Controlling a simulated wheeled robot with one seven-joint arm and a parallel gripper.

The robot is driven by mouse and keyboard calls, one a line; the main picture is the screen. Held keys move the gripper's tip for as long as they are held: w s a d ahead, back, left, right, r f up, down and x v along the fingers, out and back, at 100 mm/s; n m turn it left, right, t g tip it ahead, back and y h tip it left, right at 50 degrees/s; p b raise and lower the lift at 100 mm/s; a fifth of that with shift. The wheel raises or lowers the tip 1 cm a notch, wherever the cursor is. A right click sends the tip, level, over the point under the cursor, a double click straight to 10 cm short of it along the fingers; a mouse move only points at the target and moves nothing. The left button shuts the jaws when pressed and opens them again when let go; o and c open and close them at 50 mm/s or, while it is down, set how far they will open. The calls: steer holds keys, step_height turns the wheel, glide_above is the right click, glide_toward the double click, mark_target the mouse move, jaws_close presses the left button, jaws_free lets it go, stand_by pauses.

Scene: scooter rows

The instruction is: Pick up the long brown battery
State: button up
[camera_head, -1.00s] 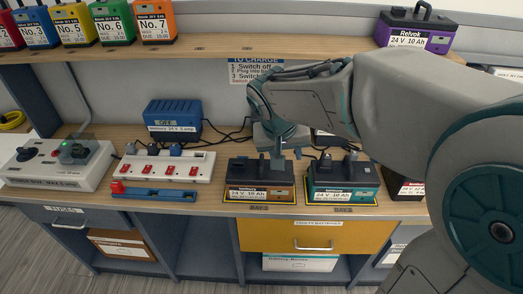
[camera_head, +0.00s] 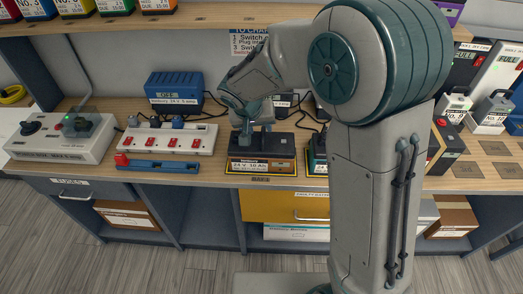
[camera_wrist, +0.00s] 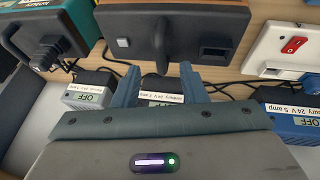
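The long brown battery (camera_head: 262,166) has a dark top and a white label; it stands on the bench on a yellow-edged pad. My gripper (camera_head: 257,133) hangs over its back part. Whether a finger touches the battery is not clear.
A teal battery (camera_head: 317,163) stands close on the right, mostly behind my arm. A white power strip (camera_head: 168,139) and a blue charger (camera_head: 174,95) are on the left. A charger with an OFF display (camera_wrist: 165,98) and cables lie behind the battery. A shelf (camera_head: 190,20) runs above.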

mark_target(262, 134)
steer(key=shift+p+x, duration=0.6)
steer(key=shift+x, duration=1.95)
jaws_close()
steer(key=shift+w+r, duration=0.15)
